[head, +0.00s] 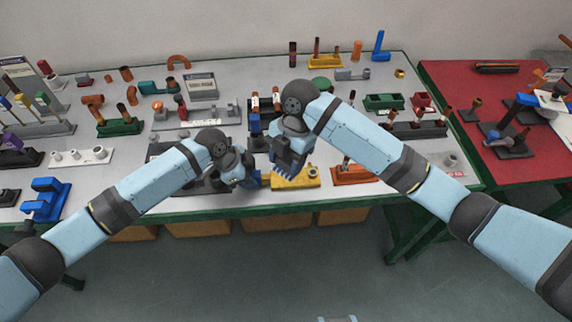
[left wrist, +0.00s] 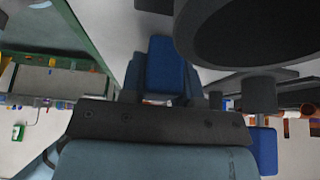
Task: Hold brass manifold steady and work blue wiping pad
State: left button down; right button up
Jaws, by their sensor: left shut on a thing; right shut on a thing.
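The brass manifold (head: 297,181) is a yellow block with a round port on top, lying near the table's front edge in the head view. In the left wrist view, blue blocks and a large dark round part fill the middle; the manifold cannot be made out.
An orange fixture (head: 352,175) stands just right of the manifold. A dark block with upright parts (head: 257,125) is behind my grippers. A white bar with knobs (head: 82,156) lies at the left. A red table (head: 440,85) adjoins at the right. Floor is clear in front.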

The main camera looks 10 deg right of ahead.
pick_arm(q)
jog(key=c, duration=0.8)
grip_release()
jog(key=v, duration=1.2)
jog(key=shift+d, duration=0.1)
